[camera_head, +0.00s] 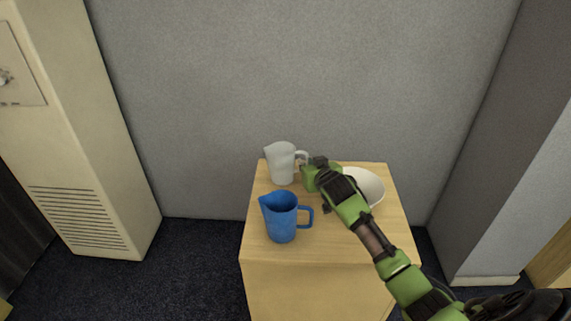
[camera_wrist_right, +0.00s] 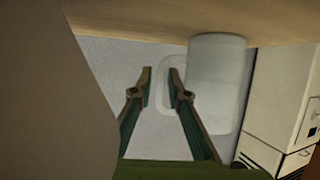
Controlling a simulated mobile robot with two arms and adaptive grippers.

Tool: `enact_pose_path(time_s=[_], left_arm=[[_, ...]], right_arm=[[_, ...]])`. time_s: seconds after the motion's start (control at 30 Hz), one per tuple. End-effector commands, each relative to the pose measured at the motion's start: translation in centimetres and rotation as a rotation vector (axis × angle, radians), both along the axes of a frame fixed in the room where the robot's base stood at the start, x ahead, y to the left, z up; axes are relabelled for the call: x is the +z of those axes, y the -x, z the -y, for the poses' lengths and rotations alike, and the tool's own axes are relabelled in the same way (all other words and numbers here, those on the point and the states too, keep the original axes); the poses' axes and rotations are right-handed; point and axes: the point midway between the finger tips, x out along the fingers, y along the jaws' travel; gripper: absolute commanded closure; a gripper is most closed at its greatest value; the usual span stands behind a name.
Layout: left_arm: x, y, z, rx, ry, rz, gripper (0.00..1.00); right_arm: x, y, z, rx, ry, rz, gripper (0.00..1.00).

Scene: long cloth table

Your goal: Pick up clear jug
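The clear jug (camera_head: 281,165), whitish and translucent, stands upright at the back left of the small wooden table, its handle on the right. In the right wrist view, where the scene appears upside down, the jug (camera_wrist_right: 218,85) is right of the fingers. My right gripper (camera_head: 306,171) is at the handle side of the jug. In the wrist view its two fingers (camera_wrist_right: 161,80) are apart, with the handle's outer bar showing between the tips. I cannot tell whether they touch it. My left gripper is not in view.
A white bowl (camera_head: 370,185) is at the right, partly hidden by that arm. The wooden table (camera_head: 345,250) stands near a grey wall (camera_head: 300,80).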

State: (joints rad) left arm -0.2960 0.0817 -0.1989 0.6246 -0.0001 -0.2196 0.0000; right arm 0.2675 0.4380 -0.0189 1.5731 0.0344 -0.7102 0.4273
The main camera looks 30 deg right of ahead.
Motion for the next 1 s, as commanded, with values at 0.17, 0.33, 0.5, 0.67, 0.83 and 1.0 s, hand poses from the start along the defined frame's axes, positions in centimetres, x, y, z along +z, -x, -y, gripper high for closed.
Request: enact_pose_path(time_s=[0.17,0.33,0.5,0.67,0.83,1.0], left_arm=[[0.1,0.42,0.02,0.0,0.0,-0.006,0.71],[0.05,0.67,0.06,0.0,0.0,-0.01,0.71],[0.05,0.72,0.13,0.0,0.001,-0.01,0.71],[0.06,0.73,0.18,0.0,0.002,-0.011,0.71],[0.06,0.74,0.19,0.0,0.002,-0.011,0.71],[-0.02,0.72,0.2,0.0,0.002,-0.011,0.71]], right_arm=[[-0.33,-0.75,0.18,0.0,0.0,0.0,0.84],[-0.39,-0.76,0.18,0.0,0.0,0.0,0.84],[-0.39,-0.74,0.18,0.0,-0.001,-0.001,1.0],[-0.21,-0.78,0.18,0.0,-0.001,0.003,1.0],[-0.21,-0.77,0.19,0.001,-0.001,0.002,1.0],[0.16,-0.79,0.21,-0.001,-0.001,0.002,1.0]])
